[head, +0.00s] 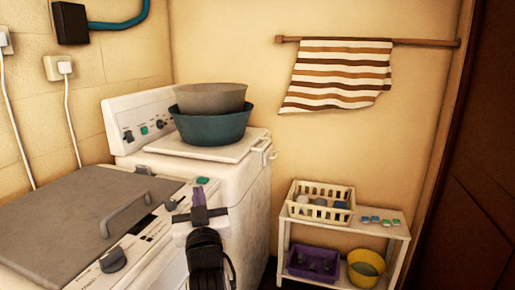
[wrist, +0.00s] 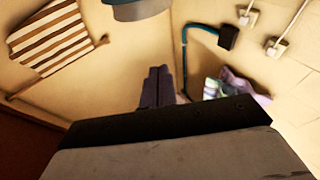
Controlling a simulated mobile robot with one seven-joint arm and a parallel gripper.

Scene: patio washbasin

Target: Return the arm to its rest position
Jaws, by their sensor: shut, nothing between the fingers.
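My gripper (head: 198,190) is raised in front of the white machines in the head view, at the lower middle. Its two purple-grey fingers are together and hold nothing. The fingers also show in the wrist view (wrist: 158,75), side by side and pointing toward the pale wall. My dark wrist and forearm show below the gripper in the head view and cover part of the front machine.
A white machine with a grey lid (head: 75,222) stands at the left. Behind it, another white machine (head: 238,168) carries a teal basin (head: 212,128) and a grey basin (head: 210,96). A white shelf (head: 390,228) with a cream basket (head: 321,213) stands right. A striped towel (head: 337,75) hangs above.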

